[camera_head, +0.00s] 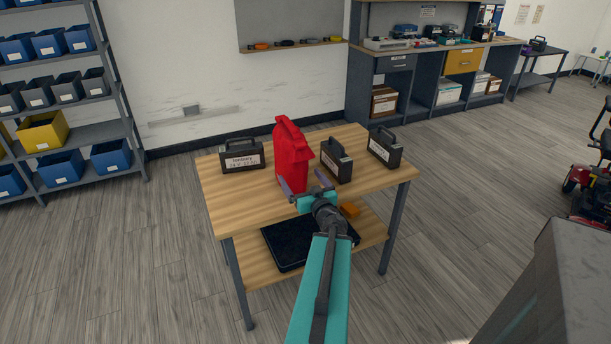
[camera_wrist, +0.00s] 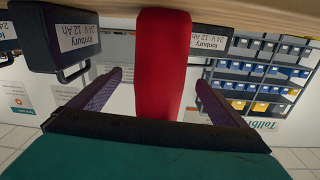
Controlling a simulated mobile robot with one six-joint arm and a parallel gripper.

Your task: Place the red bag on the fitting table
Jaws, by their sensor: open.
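The red bag (camera_head: 291,155) stands upright on a wooden-topped table (camera_head: 225,190), between dark labelled battery cases. In the wrist view, which is upside down, the red bag (camera_wrist: 161,65) rises between my two purple fingers. My gripper (camera_head: 304,182) is open at the near side of the bag, with one finger on either side and a visible gap to each. I cannot tell which table is the fitting table; a small dark table (camera_head: 540,53) with a dark case on it stands far back right.
Battery cases stand left (camera_head: 242,155) and right (camera_head: 336,160) of the bag, with another (camera_head: 384,147) farther right. A black flat case (camera_head: 290,245) lies on the lower shelf. A workbench (camera_head: 400,62) stands behind, a scooter (camera_head: 592,180) at right. The floor between is open.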

